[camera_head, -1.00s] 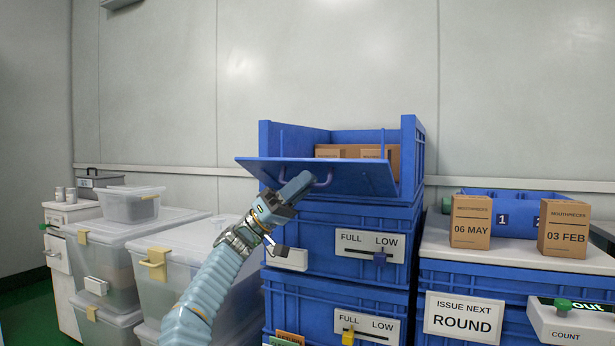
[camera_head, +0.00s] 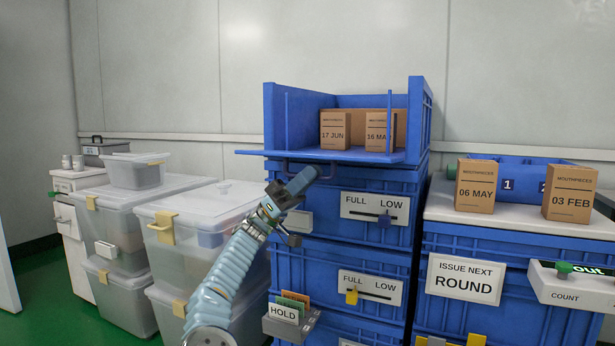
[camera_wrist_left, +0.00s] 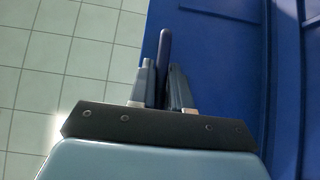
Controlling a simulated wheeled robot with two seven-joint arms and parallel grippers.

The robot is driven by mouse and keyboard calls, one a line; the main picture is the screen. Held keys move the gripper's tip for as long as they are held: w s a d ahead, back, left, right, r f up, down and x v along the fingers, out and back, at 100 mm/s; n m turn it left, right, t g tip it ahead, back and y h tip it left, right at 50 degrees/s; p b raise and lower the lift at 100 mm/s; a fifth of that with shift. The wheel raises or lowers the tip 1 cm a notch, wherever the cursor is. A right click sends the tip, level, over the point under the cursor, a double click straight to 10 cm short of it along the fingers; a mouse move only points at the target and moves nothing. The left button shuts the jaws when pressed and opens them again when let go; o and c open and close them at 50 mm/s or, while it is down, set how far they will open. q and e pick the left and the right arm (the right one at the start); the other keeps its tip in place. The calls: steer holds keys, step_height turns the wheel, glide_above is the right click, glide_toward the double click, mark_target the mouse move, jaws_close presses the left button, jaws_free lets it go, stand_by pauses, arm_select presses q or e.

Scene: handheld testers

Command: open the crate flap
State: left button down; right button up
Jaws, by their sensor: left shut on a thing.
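The blue crate (camera_head: 425,115) at the top of the middle stack has its flap (camera_head: 345,155) folded down to about level, seen nearly edge-on. Behind the flap, boxes marked 17 JUN (camera_head: 335,131) and 16 MA (camera_head: 378,131) stand inside the crate. My left gripper (camera_head: 303,180) is at the underside of the flap's left part, shut on its handle (camera_wrist_left: 165,45). In the left wrist view the dark handle bar stands between the two fingers (camera_wrist_left: 163,85), beside the blue flap. The fingers hide part of the handle in the head view. My right gripper is not in view.
Blue crates with FULL/LOW sliders (camera_head: 375,208) stand below, with a HOLD card holder (camera_head: 290,315) sticking out. Clear lidded bins (camera_head: 190,235) stand left. Boxes 06 MAY (camera_head: 475,186) and 03 FEB (camera_head: 569,192) sit on a right-hand crate. Green floor is free at lower left.

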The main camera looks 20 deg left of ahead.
arm_select(q)
steer(key=c, duration=1.2)
jaws_free()
steer(key=shift+o, duration=0.2)
steer(key=shift+a+f, duration=0.3)
steer(key=p+v, duration=0.3)
steer(key=v, duration=1)
